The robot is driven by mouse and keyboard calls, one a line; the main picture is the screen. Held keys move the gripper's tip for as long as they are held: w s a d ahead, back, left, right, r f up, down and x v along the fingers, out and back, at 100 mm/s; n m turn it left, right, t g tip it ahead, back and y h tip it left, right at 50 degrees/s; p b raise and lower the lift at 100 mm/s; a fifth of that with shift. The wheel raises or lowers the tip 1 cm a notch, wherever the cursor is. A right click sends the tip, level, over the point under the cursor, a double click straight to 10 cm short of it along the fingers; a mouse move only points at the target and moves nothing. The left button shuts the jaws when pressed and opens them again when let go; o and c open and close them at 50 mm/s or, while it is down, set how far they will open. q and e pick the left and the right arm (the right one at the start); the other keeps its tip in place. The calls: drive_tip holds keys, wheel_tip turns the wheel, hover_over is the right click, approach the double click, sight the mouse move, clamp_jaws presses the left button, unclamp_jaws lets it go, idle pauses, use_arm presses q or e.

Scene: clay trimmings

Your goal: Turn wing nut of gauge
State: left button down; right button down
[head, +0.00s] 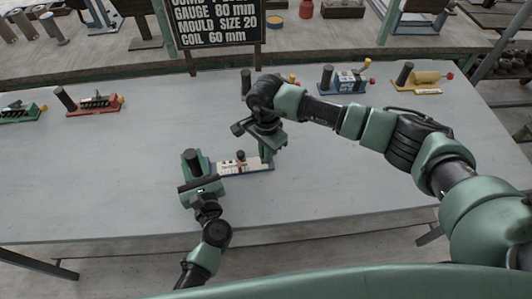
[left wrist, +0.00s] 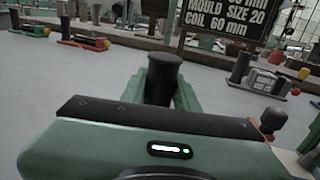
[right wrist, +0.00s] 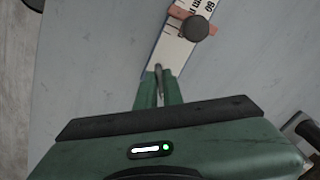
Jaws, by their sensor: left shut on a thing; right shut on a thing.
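The gauge (head: 229,168) lies on the grey table, a white scale strip on a blue base with a black post (head: 191,155) at its left end. My left gripper (head: 197,176) is shut on this black post, which stands upright between its fingers in the left wrist view (left wrist: 163,80). The right wrist view shows the white strip (right wrist: 182,48) with printed numbers, a copper-coloured slider and a round black knob (right wrist: 195,28). My right gripper (right wrist: 158,88) points down at the gauge's right end, shut on a thin grey piece (right wrist: 158,72) that looks like the wing nut, mostly hidden by the fingers.
Other gauges stand farther back: a red one (head: 98,104) and a green one (head: 22,114) at left, a blue one (head: 345,83) and a yellow one (head: 424,78) at right. A black sign (head: 218,22) stands behind the table. The table's front left is clear.

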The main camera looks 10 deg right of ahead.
drive_tip(key=m, duration=0.5)
drive_tip(key=shift+w+a+r+m, duration=0.1)
drive_tip(key=shift+w+m, duration=0.05)
drive_tip(key=shift+m, duration=0.15)
drive_tip(key=m, duration=0.6)
drive_tip(key=shift+w, duration=0.15)
drive_tip(key=m, duration=0.5)
drive_tip(key=shift+w+m, duration=0.1)
drive_tip(key=shift+m, duration=0.3)
drive_tip(key=shift+d+m, duration=0.2)
drive_tip(key=shift+m, duration=1.9)
drive_tip(key=c, duration=1.5)
unclamp_jaws()
drive_tip(key=shift+c, duration=0.2)
